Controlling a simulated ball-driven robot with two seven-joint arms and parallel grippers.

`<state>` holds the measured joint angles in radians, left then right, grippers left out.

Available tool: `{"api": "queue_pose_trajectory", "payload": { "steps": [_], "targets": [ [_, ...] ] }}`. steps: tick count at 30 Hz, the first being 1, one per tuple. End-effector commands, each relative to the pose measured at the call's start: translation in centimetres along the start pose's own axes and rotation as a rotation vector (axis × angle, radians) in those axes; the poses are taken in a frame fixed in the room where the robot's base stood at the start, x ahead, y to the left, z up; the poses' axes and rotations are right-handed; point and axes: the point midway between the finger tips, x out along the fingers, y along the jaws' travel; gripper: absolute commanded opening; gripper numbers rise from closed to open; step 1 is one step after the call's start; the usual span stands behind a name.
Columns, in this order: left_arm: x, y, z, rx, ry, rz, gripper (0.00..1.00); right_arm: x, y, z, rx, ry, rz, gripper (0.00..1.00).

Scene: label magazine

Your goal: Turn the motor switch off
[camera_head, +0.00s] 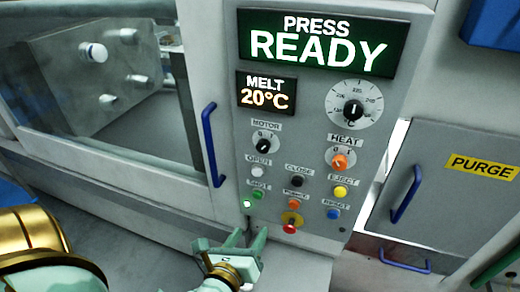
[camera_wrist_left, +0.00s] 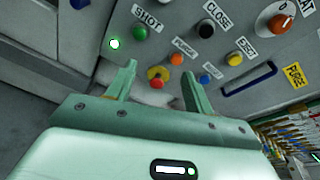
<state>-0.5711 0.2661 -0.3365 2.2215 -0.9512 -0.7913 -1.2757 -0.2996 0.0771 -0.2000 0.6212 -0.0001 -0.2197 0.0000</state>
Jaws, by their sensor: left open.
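The motor switch (camera_head: 264,143) is a black rotary knob under the MOTOR label, with a 0 and a 1 marked above it. It sits on the grey control panel (camera_head: 225,130). Its pointer looks tilted to the upper right, but it is too small to be sure which mark it meets. My left gripper (camera_head: 230,241) is open and empty, below the switch and below the lower buttons. In the left wrist view its fingers (camera_wrist_left: 158,72) point at the lower panel, apart from the buttons. The motor switch is outside that view. My right gripper does not show.
Near the fingers are a red emergency button (camera_head: 290,227), a green SHOT button (camera_head: 257,194) and an orange button (camera_head: 294,204). The orange heat knob (camera_head: 340,161) is right of the motor switch. A blue door handle (camera_head: 211,145) stands out left of the panel.

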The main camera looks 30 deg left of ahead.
Motion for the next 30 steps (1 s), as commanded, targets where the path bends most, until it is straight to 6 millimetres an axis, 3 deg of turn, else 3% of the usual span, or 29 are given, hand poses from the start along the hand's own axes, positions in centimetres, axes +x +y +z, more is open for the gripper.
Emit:
{"api": "queue_pose_trajectory", "payload": {
  "steps": [1, 3, 6, 11, 24, 30],
  "targets": [
    [-1.3, -1.8, 4.6, 0.060, -0.067, -0.016, 0.52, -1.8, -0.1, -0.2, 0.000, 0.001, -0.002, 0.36],
    [-2.5, -3.0, 8.4, 0.133, -0.144, -0.023, 0.52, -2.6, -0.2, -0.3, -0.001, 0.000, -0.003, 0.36],
    [-3.6, -3.9, 11.5, 0.192, -0.208, -0.022, 0.52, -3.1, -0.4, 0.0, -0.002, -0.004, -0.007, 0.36],
    [-2.7, -4.3, 12.9, 0.217, -0.236, -0.019, 0.52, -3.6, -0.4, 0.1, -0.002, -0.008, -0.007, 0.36],
    [7.6, -4.7, 15.2, 0.213, -0.233, -0.019, 0.52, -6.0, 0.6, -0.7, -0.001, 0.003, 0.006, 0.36],
    [10.8, -4.8, 15.8, 0.212, -0.231, -0.020, 0.52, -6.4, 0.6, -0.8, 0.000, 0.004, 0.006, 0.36]
  ]
}}
